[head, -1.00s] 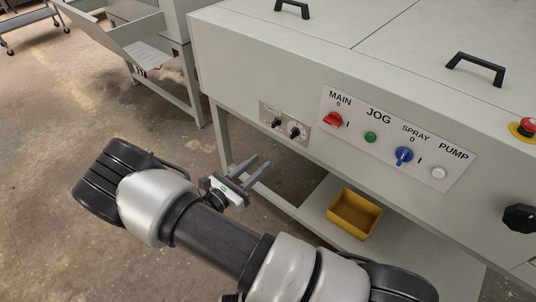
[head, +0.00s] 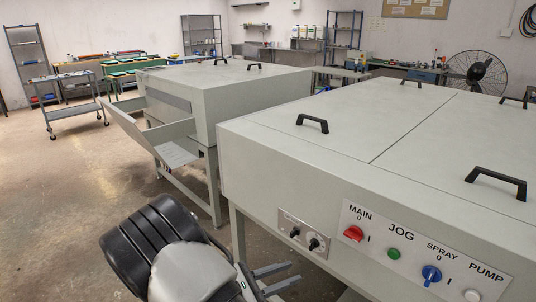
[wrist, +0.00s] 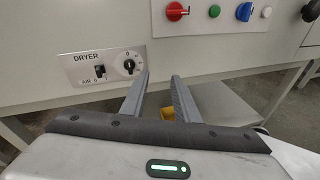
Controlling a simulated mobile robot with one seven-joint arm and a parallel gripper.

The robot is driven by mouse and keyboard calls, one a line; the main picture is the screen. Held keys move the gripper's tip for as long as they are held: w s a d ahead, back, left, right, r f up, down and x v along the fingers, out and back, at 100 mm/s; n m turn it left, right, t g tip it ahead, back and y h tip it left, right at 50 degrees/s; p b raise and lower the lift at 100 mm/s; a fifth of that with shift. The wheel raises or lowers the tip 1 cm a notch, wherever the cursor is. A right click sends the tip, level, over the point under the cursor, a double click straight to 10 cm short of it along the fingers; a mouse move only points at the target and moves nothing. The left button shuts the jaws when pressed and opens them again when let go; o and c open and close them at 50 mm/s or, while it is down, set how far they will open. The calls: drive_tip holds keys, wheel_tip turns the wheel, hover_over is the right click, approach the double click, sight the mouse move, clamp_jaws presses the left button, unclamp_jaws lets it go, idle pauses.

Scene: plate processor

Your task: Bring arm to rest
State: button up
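My gripper (head: 280,276) is at the bottom of the head view, in front of the plate processor (head: 262,160), with my arm folded at the lower left. In the wrist view my gripper (wrist: 160,88) shows two grey fingers apart with nothing between them. They point at the processor's front, just right of and below the DRYER panel (wrist: 103,66). No contact with the machine is visible. My lower arm is cut off by the head view's bottom edge.
The processor's control panel (head: 425,255) has a red knob, a green button and a blue knob. A second grey machine (head: 215,95) with an open tray (head: 150,130) stands behind on the left. A fan (head: 475,75) stands far right.

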drive_tip(key=s+d+r+m+g+y, duration=0.5)
drive_tip(key=s+d+r+m+g, duration=0.35)
drive_tip(key=r+m, duration=0.3)
drive_tip(key=s+r+m+t+y, duration=0.6)
drive_tip(key=s+r+m+y, duration=0.45)
drive_tip(key=r, duration=0.45)
wheel_tip(320, 180, up, 16)
drive_tip(key=s+h+p, duration=0.1)
drive_tip(key=p, duration=1.5)
drive_tip(key=shift+d+r+h, duration=0.15)
drive_tip(key=shift+d+h, duration=0.2)
drive_tip(key=shift+d, duration=0.1)
